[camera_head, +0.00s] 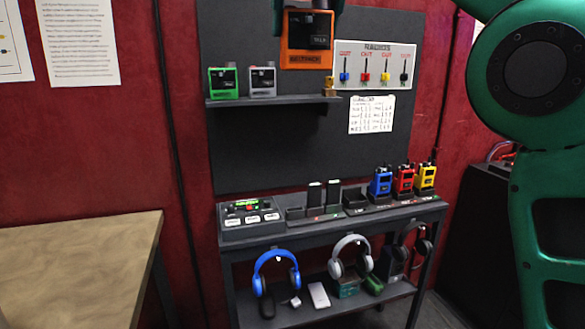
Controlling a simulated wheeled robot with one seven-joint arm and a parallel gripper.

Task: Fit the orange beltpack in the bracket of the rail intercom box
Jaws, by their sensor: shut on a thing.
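The orange beltpack (306,57) is at the top centre in the head view, upright and in front of the dark wall panel. It has a dark face marked TALK and lettering along its lower edge. My gripper (308,10) is shut on its upper end; the top of the gripper is cut off by the frame edge. The beltpack appears in front of the wall shelf (270,102); I cannot tell its distance from the shelf. I cannot clearly pick out the rail intercom box or its bracket. A small brass-coloured part (330,83) shows at the shelf's right end.
A green beltpack (223,83) and a grey beltpack (262,82) stand on the shelf. Below, a dark console table (330,220) carries a button box (249,219), chargers and blue, red and yellow radios. Headphones hang underneath. A wooden table (80,262) stands left.

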